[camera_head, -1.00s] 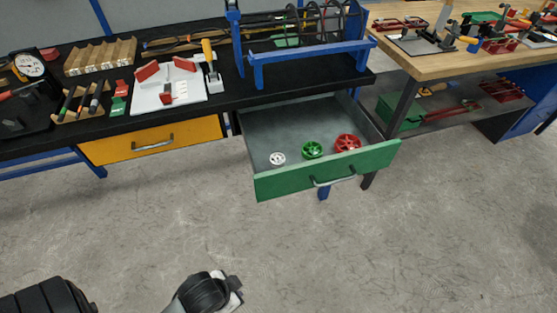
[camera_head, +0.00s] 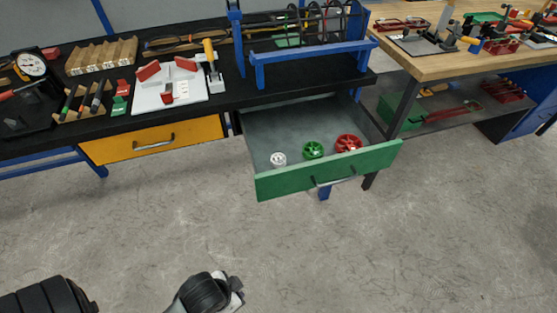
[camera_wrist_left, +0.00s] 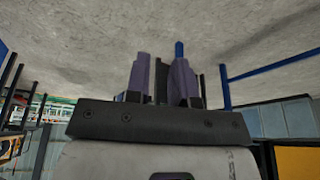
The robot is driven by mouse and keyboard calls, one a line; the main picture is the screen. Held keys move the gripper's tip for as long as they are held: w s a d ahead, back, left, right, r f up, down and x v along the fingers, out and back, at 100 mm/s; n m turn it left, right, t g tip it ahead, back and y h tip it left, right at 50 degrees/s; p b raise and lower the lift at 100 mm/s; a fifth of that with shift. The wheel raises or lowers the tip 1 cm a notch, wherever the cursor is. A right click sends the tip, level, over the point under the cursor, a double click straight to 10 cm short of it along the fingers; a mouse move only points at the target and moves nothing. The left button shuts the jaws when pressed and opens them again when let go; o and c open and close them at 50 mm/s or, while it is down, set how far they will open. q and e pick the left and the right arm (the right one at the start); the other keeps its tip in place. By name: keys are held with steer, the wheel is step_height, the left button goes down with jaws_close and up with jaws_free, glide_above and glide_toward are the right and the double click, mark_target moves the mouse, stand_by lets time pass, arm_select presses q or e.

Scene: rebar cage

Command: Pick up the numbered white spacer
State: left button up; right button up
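The white spacer (camera_head: 279,159) lies in the open green-fronted drawer (camera_head: 330,173), at its left near the front. Its number is too small to read. A green spacer (camera_head: 313,150) and a red spacer (camera_head: 348,143) lie to its right in the same drawer. My left gripper (camera_wrist_left: 160,65) shows in the left wrist view with its two fingers apart and nothing visible held between them. No spacer shows in that view. Parts of my arm show at the bottom of the head view, well apart from the drawer. My right gripper is not in view.
A black bench (camera_head: 225,92) with a blue rebar frame (camera_head: 312,55) stands above the drawer. A closed yellow drawer (camera_head: 150,142) is to the left. A wooden table (camera_head: 450,65) stands at right. The grey floor in front is clear.

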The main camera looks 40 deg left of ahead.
arm_select(q)
steer(key=shift+a, duration=0.15)
steer(key=o, duration=1.1)
steer(key=shift+c, duration=0.2)
steer(key=shift+d, duration=0.2)
steer(key=shift+r, duration=0.1)
